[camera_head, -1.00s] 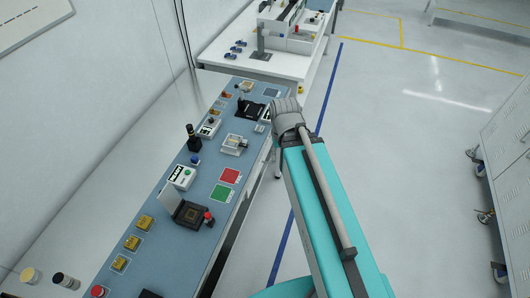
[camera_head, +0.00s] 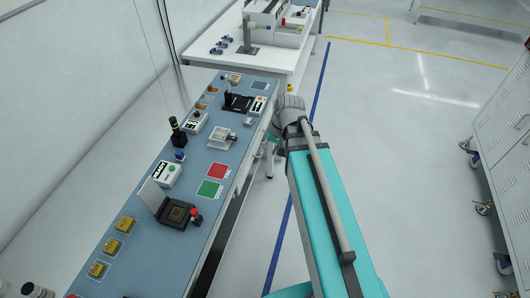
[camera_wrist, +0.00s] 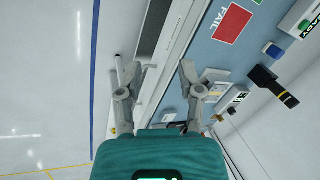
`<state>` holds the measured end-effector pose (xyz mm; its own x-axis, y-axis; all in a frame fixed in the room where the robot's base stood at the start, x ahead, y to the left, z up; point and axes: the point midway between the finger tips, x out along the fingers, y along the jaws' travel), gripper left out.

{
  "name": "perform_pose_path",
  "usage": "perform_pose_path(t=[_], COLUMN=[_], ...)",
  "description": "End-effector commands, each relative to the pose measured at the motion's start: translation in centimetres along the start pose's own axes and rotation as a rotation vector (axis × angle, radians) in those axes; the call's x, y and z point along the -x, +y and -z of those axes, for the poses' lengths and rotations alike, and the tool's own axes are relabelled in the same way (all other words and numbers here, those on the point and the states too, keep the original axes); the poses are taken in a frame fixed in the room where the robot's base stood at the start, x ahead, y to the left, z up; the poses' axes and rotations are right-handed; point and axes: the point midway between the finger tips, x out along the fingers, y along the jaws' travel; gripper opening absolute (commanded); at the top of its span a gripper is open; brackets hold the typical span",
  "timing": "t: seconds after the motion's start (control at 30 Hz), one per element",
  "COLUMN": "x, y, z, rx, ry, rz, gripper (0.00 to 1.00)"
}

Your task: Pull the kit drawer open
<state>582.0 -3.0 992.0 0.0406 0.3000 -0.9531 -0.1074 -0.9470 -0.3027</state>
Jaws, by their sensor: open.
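My gripper (camera_wrist: 160,76) is open and empty in the wrist view, its two grey fingers spread over the front edge of the long blue-topped bench (camera_head: 196,240). The bench's pale front side (camera_wrist: 173,50) runs between and beyond the fingers, with a dark recess (camera_wrist: 150,35) along it. I cannot clearly pick out the kit drawer or its handle on this front. In the head view, the gripper is beside the bench's right side, and my grey wrist and teal arm hide most of it. I cannot tell whether the fingers touch anything.
A red FAIL pad (camera_head: 217,171) and green pad (camera_head: 210,188) lie on the bench top. An open dark socket box (camera_head: 177,213) and a black-and-yellow beacon (camera_head: 178,131) stand there too. A white table (camera_head: 226,59) is behind. Grey cabinets (camera_head: 508,140) stand right; floor between is clear.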

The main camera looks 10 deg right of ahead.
Motion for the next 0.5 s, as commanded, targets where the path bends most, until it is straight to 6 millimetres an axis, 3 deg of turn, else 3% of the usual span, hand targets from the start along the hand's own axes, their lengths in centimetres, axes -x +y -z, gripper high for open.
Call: perform_pose_path(t=[0.03,0.5], x=[-1.6,-6.9], y=[0.7,3.6], z=[0.7,4.9], rx=[-0.011,-0.102], ry=[0.004,0.054], rz=[0.027,0.293], gripper=[0.48,0.48])
